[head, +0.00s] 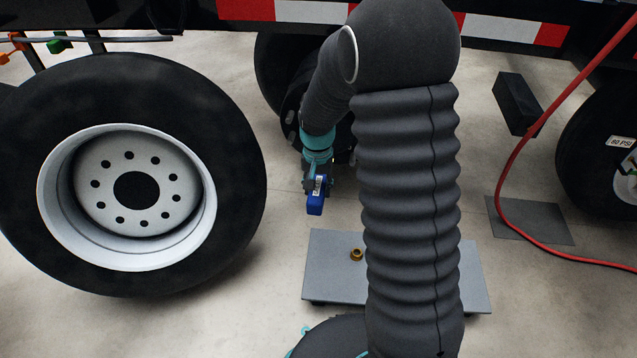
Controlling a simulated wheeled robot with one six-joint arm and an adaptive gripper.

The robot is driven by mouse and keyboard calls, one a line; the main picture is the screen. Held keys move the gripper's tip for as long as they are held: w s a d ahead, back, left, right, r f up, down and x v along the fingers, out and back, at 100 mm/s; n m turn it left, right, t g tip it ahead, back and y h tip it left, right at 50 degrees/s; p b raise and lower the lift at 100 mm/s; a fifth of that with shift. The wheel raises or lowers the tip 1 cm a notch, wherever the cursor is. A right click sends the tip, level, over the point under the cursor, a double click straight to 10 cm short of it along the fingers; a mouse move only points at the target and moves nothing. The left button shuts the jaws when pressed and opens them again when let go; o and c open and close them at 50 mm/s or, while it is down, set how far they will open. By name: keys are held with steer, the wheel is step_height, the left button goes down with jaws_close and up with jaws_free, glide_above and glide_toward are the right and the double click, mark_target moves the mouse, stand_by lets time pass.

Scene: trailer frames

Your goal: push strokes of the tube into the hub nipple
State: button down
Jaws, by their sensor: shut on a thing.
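My gripper (325,178) is at the end of my dark-sleeved arm, just past a teal wrist ring, in the head view. Only a small part of it shows, beside a blue block with a white label (315,200). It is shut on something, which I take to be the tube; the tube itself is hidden. A dark wheel hub (292,112) shows in part behind my arm, left of the wrist. I cannot make out the hub nipple, nor whether the tube touches it.
A loose wheel (225,205) stands at left. A low grey platform (330,285) bears a brass fitting (356,254). A red hose (508,180) runs down the right side. A black block (515,103) and dark mat (530,220) lie right. The trailer's striped rail (490,27) crosses above.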

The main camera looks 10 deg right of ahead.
mark_target(316, 196)
steer(key=shift+s+a, duration=0.35)
steer(key=shift+s, duration=0.5)
steer(key=shift+s+a, duration=0.35)
steer(key=shift+s, duration=0.5)
steer(key=shift+f+b, duration=0.1)
steer(key=shift+b, duration=0.2)
